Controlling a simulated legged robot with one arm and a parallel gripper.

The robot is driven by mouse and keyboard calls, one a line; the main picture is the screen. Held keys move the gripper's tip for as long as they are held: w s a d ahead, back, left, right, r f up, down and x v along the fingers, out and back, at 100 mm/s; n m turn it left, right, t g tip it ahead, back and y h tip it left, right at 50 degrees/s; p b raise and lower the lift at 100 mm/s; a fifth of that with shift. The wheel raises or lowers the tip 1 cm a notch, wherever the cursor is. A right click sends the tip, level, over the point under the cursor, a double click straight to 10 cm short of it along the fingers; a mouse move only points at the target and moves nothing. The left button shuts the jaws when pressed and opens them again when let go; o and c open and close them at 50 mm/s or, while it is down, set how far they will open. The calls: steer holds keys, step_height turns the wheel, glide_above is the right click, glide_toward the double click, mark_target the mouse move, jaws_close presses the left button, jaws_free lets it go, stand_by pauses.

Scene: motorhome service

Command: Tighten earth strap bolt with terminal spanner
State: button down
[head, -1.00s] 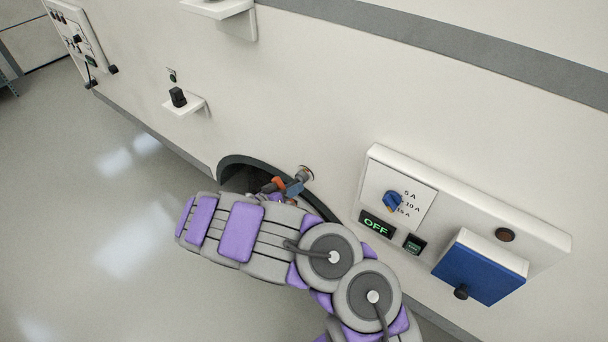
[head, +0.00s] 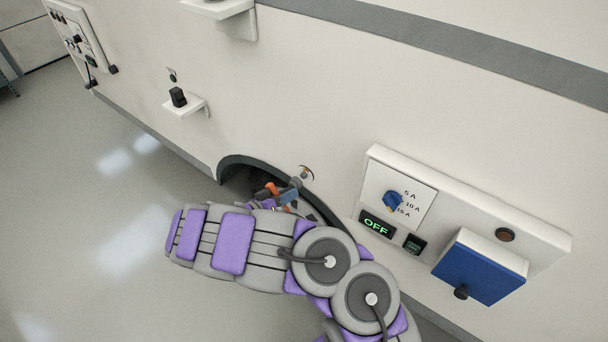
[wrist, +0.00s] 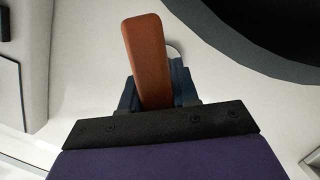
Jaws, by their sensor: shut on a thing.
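My gripper (head: 287,197) is shut on the terminal spanner, in front of the wheel arch's upper edge. The spanner's orange handle (head: 271,188) shows left of the blue fingers in the head view. In the wrist view the orange handle (wrist: 146,60) stands up between the blue-grey fingers (wrist: 158,90). A small round fitting (head: 306,172), probably the earth strap bolt's place, is on the white wall just above and right of the gripper. A grey piece near it seems to be the spanner's head; whether it touches the bolt I cannot tell.
The dark wheel arch (head: 237,171) opens behind my arm. To the right is a panel (head: 480,205) with a blue-yellow knob, an OFF display and a blue box (head: 480,268). A small shelf (head: 190,106) with a black object juts out at left. The floor at left is clear.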

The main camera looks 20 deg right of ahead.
steer(key=shift+s+a, duration=0.6)
steer(key=shift+a, duration=0.2)
steer(key=shift+s+a, duration=0.6)
steer(key=shift+a, duration=0.2)
steer(key=shift+d, duration=0.1)
